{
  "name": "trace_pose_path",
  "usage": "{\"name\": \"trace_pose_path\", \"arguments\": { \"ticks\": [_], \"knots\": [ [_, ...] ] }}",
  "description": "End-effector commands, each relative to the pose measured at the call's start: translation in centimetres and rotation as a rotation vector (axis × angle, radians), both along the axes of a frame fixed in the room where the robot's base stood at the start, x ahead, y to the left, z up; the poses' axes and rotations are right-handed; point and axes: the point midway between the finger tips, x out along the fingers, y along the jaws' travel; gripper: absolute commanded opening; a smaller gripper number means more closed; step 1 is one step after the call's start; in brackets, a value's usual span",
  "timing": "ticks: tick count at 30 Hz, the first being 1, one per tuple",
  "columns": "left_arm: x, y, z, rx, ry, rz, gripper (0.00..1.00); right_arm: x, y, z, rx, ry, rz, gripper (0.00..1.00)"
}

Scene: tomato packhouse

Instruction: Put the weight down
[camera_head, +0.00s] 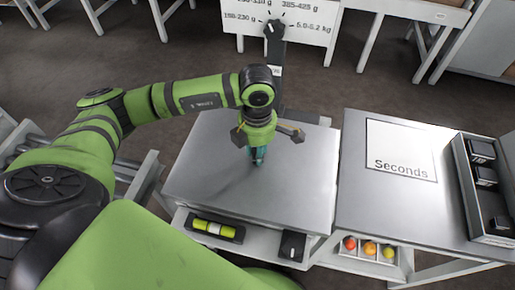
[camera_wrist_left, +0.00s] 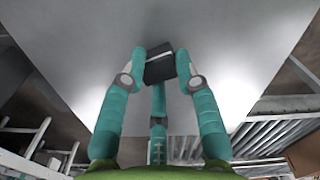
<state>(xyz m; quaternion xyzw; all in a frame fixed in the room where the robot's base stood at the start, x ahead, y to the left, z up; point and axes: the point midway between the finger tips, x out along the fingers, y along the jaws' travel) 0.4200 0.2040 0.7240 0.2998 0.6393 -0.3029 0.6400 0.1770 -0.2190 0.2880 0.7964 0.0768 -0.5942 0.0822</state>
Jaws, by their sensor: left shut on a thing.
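My left gripper (camera_head: 258,156) points down over the bare metal platform (camera_head: 210,180) of the scale. In the left wrist view its teal fingers (camera_wrist_left: 160,75) are shut on a black block-shaped weight (camera_wrist_left: 172,67) with a pale stripe. The weight sits tilted between the fingertips, with the grey platform (camera_wrist_left: 225,50) behind it. In the head view the gripper hides the weight, and I cannot tell whether it touches the platform. My right gripper is not in view.
Right of the platform, a metal table (camera_head: 375,210) carries a "Seconds" sheet (camera_head: 400,135) and a tray (camera_head: 466,190) of several black weights.

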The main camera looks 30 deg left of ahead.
Motion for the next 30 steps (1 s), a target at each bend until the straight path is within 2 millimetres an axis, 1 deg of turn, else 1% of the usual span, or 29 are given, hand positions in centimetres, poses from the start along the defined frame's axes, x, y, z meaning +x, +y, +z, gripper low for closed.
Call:
{"name": "trace_pose_path", "arguments": {
  "ticks": [13,14,15,16,26,29,30],
  "knots": [
    [0.1,0.0,-0.4,0.000,-0.003,-0.001,0.00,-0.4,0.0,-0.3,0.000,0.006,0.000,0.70],
    [0.1,0.0,-0.4,0.000,-0.001,-0.001,0.35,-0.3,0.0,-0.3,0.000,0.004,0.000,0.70],
    [0.1,0.0,-0.4,0.000,-0.001,-0.001,0.51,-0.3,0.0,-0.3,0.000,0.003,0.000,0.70],
    [0.1,0.0,-0.4,0.000,-0.001,-0.001,0.55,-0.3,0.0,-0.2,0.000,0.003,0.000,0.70],
    [0.1,0.0,-0.3,0.001,-0.002,0.000,0.55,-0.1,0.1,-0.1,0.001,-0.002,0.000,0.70],
    [0.1,0.0,0.1,0.000,-0.003,0.000,0.55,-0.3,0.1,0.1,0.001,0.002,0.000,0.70],
    [0.2,0.0,0.6,-0.001,-0.006,0.000,0.55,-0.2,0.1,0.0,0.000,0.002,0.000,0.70]
  ]
}}
